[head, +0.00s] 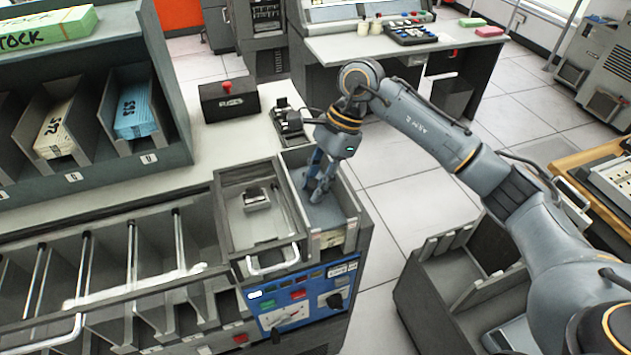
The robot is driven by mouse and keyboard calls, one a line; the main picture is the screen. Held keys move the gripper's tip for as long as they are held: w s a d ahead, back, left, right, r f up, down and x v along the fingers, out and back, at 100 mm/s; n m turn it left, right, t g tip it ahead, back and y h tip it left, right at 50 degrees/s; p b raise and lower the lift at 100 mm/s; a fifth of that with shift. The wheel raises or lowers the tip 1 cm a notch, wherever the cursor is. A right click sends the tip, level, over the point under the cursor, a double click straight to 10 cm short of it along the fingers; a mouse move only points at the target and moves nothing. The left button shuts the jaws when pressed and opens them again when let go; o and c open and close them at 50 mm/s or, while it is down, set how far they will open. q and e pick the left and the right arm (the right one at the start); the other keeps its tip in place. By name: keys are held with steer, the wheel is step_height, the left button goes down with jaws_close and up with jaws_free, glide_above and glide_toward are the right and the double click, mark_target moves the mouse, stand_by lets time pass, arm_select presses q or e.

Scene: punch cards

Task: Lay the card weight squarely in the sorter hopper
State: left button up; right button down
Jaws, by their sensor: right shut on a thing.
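The sorter hopper (352,207) is an open grey box at the right end of the sorter, above the blue control panel. My right gripper (322,192) reaches down into it from above. Its fingers are shut on what looks like the card weight (322,214), a flat grey-blue piece inside the hopper walls. Cards (331,239) show at the hopper's front opening, below the weight. The fingers hide part of the weight, and I cannot tell whether it lies flat on the cards or is square to the walls. My left gripper is not in view.
Left of the hopper is a grey tray (235,222) with a small metal piece (257,198). Sorter pockets with rods run further left. A black box with a red button (228,100) stands behind. An open grey bin (440,262) stands on the right, with clear floor between.

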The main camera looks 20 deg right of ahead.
steer(key=c, duration=1)
jaws_free()
steer(key=v, duration=1.2)
steer(key=shift+d, duration=0.1)
